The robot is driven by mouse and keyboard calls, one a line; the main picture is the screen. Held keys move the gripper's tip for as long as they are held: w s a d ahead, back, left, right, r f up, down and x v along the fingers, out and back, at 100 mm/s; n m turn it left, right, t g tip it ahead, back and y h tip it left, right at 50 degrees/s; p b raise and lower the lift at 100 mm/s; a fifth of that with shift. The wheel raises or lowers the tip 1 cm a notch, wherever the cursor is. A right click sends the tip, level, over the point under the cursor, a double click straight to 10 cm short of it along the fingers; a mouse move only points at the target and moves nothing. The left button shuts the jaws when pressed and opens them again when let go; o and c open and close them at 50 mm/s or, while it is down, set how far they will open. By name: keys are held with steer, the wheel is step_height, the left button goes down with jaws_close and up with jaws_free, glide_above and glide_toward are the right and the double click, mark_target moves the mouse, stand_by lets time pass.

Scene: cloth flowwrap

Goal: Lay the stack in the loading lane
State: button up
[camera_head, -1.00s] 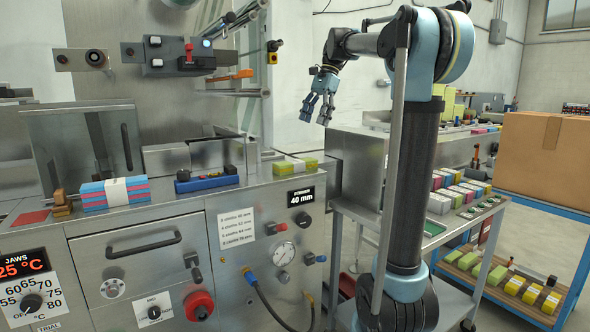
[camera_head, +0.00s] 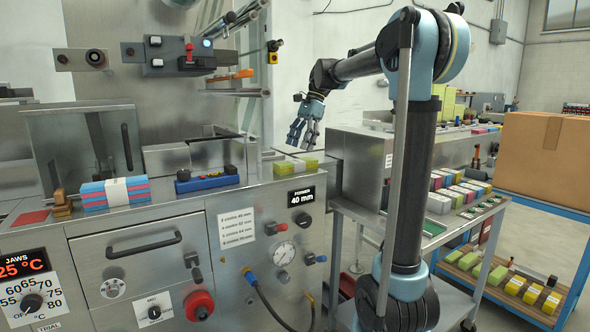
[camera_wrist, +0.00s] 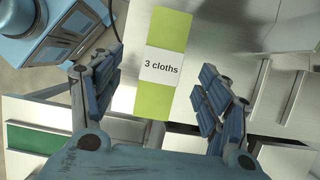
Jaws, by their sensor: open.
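A lime-green stack (camera_head: 283,168) with a white band lies flat on the steel machine top, at its right end. In the wrist view the stack (camera_wrist: 168,32) reads "3 cloths" on its band. My gripper (camera_head: 300,137) is open and empty above it, fingers pointing down. In the wrist view my gripper's fingers (camera_wrist: 160,78) are spread on either side of the stack, apart from it. A pink and blue stack (camera_head: 114,194) with a white band lies at the left of the machine top. I cannot tell for sure which part is the loading lane.
A wheeled cart (camera_head: 428,240) with several coloured packs is at the right, beside a cardboard box (camera_head: 545,155).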

mark_target(294, 161)
steer(key=x, duration=0.3)
steer(key=w+x, duration=0.1)
steer(key=x, duration=0.1)
steer(key=shift+f, duration=0.15)
steer(key=shift+s+a+f, duration=0.15)
steer(key=shift+s+f, duration=0.1)
steer(key=shift+f, duration=0.35)
steer(key=c, duration=1.1)
steer(key=shift+o, duration=0.2)
